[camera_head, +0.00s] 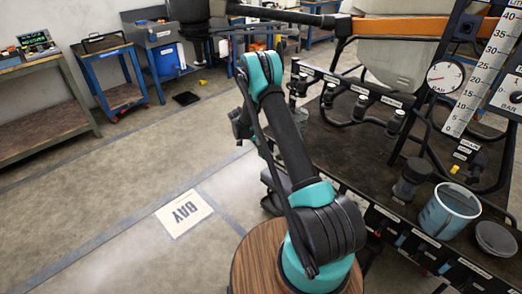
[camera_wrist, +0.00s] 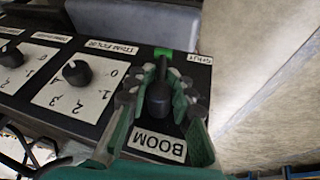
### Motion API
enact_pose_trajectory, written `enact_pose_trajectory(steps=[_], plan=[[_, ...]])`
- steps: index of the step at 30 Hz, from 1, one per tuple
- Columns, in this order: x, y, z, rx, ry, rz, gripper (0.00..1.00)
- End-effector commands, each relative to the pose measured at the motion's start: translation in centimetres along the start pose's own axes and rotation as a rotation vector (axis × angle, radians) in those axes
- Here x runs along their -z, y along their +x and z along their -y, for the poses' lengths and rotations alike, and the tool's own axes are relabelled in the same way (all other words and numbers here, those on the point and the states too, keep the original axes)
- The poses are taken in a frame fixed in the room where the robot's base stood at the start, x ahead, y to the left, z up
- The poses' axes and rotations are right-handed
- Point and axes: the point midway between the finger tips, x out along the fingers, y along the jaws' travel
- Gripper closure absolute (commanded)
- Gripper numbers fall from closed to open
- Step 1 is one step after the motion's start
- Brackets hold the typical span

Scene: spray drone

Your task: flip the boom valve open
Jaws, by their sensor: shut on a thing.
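In the wrist view, the boom valve's dark lever (camera_wrist: 158,98) stands between the fingers of my gripper (camera_wrist: 163,88), which are closed on it from both sides. The lever runs up the picture from a round base toward a green mark (camera_wrist: 161,51). A white label reading BOOM (camera_wrist: 157,145) shows upside down below it, and a small label that seems to read SHUT (camera_wrist: 197,59) lies at the upper right. In the head view my arm hides the gripper and the boom valve.
Beside the lever, on the same dark panel, sits a black rotary knob (camera_wrist: 77,72) on a numbered white plate. In the head view, a pressure gauge (camera_head: 445,77) and a blue-white bucket (camera_head: 447,212) stand at the right. Floor at the left is open.

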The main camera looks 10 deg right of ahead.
Motion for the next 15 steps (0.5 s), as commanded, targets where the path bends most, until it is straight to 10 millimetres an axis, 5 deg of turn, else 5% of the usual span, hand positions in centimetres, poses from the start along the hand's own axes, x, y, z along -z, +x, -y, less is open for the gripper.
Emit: enact_pose_trajectory(steps=[15], plan=[[0.06, -0.04, -0.31, -0.265, -0.108, -0.058, 1.00]])
